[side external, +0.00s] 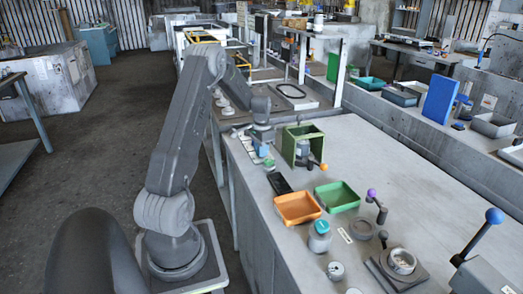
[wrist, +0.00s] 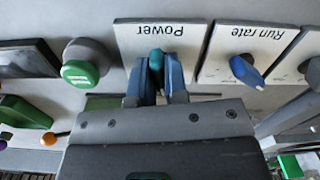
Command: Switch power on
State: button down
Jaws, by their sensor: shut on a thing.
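The power switch is a teal knob (wrist: 157,58) on a white plate marked "Power" (wrist: 185,36), which appears upside down in the wrist view. My gripper (wrist: 159,76) has its two blue-grey fingers on either side of the knob and is shut on it. The fingers hide much of the knob, so its exact setting is hard to read. In the side external view, my gripper (side external: 262,134) is at the small panel on the bench's left edge, and the knob cannot be made out there.
A "Run rate" plate (wrist: 278,40) with a blue knob (wrist: 247,70) is close to the right of the power plate; a green button (wrist: 80,73) is to the left. A green open box (side external: 303,132), orange tray (side external: 297,208) and green tray (side external: 337,196) stand nearby on the bench.

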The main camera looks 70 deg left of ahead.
jog(key=m, duration=0.4)
jog(key=shift+m, duration=0.3)
jog(key=m, duration=0.4)
jog(key=shift+r+m, duration=0.1)
jog(key=shift+m, duration=0.2)
jog(key=c, duration=1.2)
grip_release()
jog(key=shift+c, duration=0.2)
